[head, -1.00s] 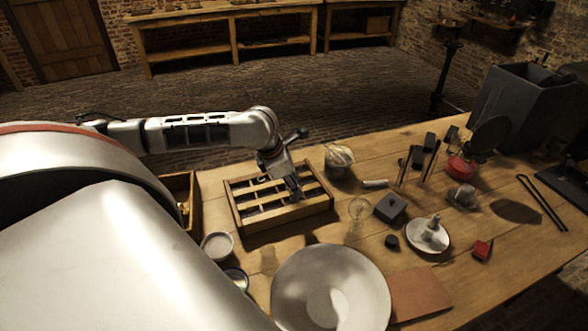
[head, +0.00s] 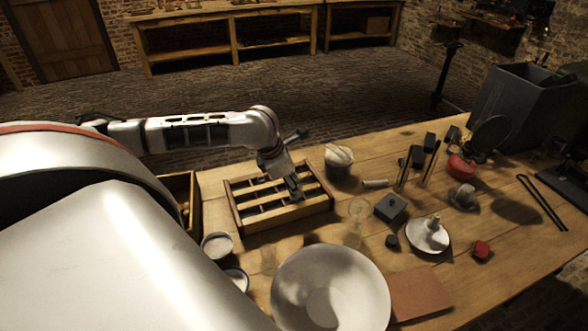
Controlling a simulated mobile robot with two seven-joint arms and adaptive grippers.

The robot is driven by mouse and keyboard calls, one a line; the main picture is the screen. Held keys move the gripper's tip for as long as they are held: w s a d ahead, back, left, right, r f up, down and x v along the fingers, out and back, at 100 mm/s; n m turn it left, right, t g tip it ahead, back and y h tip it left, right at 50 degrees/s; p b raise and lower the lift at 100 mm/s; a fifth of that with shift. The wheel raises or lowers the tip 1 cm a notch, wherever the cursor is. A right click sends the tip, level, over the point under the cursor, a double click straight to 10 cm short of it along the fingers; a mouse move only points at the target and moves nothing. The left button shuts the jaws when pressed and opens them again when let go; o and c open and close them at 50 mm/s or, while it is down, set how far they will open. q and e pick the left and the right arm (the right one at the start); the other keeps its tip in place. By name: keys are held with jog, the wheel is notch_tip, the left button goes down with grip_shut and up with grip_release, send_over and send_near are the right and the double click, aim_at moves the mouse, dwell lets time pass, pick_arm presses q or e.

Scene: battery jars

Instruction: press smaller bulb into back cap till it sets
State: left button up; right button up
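My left gripper (head: 296,192) points down at the right part of a slotted wooden rack (head: 247,229). Its fingertips are small and dark, and I cannot tell whether they are open or shut or hold anything. A clear, faint glass bulb (head: 358,210) stands on the table right of the rack. I cannot make out a smaller bulb or a back cap; the rack's slots are dark and partly hidden by the gripper. My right gripper is not in view.
A large pale bowl (head: 290,300) stands in front of the rack. A brown pad (head: 418,295) lies at the front.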

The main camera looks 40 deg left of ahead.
pick_arm(q)
jog(key=o, duration=0.5)
jog(key=shift+v, duration=6)
